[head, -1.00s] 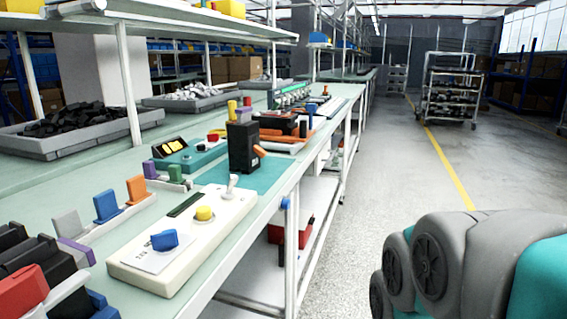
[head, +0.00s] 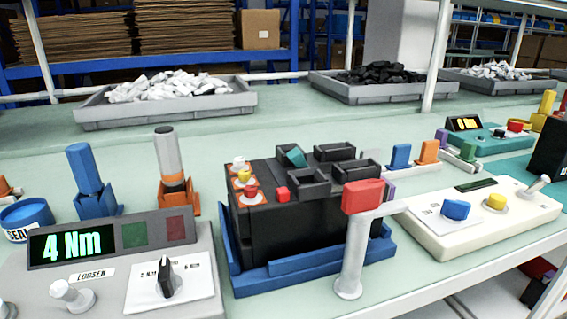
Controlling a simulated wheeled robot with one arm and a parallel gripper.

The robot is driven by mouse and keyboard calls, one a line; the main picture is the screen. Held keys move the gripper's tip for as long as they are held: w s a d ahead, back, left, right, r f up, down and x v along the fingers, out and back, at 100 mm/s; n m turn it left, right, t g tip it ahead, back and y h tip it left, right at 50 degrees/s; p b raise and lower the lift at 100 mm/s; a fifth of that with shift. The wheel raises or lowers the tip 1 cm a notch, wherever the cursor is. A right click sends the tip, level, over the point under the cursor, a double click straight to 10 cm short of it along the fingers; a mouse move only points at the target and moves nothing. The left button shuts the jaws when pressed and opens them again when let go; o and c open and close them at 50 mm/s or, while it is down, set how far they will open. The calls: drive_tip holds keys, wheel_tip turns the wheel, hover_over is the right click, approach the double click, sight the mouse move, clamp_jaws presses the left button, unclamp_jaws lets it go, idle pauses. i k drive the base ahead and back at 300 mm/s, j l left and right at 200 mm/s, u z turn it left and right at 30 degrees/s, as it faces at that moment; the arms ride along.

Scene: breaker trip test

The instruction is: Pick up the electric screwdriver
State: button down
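No tool in view is plainly the electric screwdriver. A grey cylinder with a black top and orange band (head: 168,155) stands upright in an orange holder (head: 180,198) at the left. A blue handle-like piece (head: 84,168) stands in a blue holder (head: 97,203) beside it. I cannot tell whether either is the screwdriver. A grey control box (head: 110,265) in front of them has a display reading "4 Nm", a "LOOSEN" label and a black knob. My gripper is not in view.
A black fixture block (head: 310,235) sits in a blue tray (head: 330,276) mid-bench, with a red-topped lever (head: 362,196) in front. A cream control box (head: 485,220) is at right. Grey bins of white parts (head: 165,100) and black parts (head: 385,90) stand at the back.

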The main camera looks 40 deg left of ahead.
sight(165, 139)
drive_tip(key=u, duration=2.5)
drive_tip(key=z, duration=1.9)
drive_tip(key=i+l+u, duration=0.5)
drive_tip(key=i+l, duration=0.3)
